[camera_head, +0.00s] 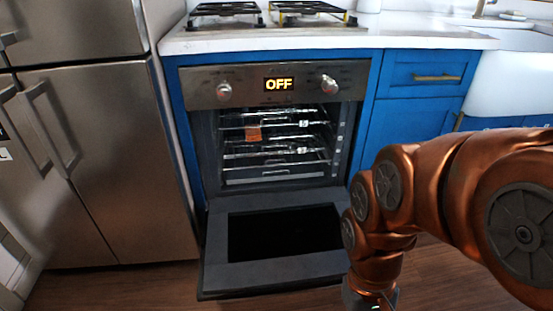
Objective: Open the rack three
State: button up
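The oven (195,160) stands in the blue cabinets with its door (215,245) folded down flat toward me. Several wire racks show inside, among them an upper rack (290,124), a middle rack (285,151) and a low rack (275,172). All of them appear to sit inside the cavity. My copper arm hangs at the right and bends down beside the door's right edge. My gripper is below the bottom edge of the picture.
A small orange-brown item (253,134) shows inside the oven. The oven display (279,84) reads OFF. A steel fridge (115,160) stands close on the left. Blue drawers (425,75) and a white sink (515,85) are on the right. The open door covers the floor before the oven.

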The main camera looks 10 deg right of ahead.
aim_at(300, 150)
jog(key=k, duration=0.1)
jog(key=u, duration=1.7)
jog(key=i, duration=1.4)
jog(key=z, duration=1.6)
